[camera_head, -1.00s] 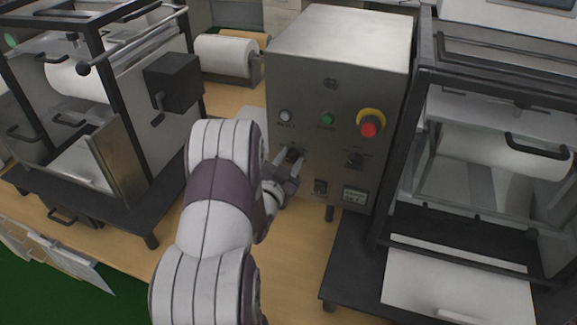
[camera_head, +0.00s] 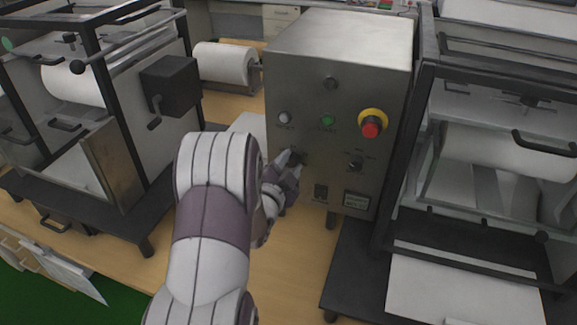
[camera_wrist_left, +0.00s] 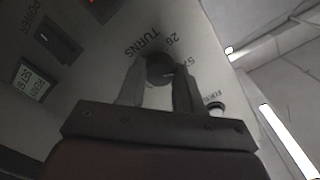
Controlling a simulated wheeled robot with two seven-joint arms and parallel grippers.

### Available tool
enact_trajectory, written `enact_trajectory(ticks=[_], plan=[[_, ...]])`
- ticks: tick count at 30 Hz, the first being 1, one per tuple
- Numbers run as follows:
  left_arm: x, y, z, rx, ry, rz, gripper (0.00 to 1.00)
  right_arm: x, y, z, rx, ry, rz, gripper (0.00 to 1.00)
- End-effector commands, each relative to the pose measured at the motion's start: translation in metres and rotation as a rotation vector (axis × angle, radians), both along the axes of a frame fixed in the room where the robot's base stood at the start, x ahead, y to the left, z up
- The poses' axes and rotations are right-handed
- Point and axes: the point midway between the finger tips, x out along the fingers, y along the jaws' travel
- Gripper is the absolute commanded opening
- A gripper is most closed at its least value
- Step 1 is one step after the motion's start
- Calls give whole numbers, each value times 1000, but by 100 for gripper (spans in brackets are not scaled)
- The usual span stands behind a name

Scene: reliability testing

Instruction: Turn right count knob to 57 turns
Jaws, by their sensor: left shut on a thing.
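The metal control box (camera_head: 300,90) stands in the middle of the head view. A dark round knob (camera_wrist_left: 160,68) on its panel is beside the printed words "TURNS", "26" and a partly hidden "57" in the left wrist view. My left gripper (camera_head: 294,160) reaches the lower left of the panel and its fingers (camera_wrist_left: 158,82) are shut on this knob, one on each side. The fingers hide most of the knob in the head view. My right gripper is not in view.
A red button with a yellow collar (camera_head: 371,127), a green button (camera_head: 327,120) and a pale button (camera_head: 284,117) sit above the knobs. Framed machines stand on both sides.

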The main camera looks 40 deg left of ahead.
Motion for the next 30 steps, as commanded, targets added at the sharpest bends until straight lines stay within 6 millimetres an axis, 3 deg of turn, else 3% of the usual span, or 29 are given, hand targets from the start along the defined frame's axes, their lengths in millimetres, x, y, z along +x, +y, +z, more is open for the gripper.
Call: enact_trajectory(ticks=[8,9,11,22,26,30], plan=[[0,0,-1,-2,2,-1,4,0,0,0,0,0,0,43],[0,0,-1,-2,2,-1,45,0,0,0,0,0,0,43],[0,0,-1,-1,1,0,60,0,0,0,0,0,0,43],[-5,-1,0,-1,0,1,60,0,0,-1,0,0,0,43],[-25,-7,0,-1,0,2,60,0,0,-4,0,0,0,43],[-59,-16,1,-1,1,4,60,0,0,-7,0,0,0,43]])
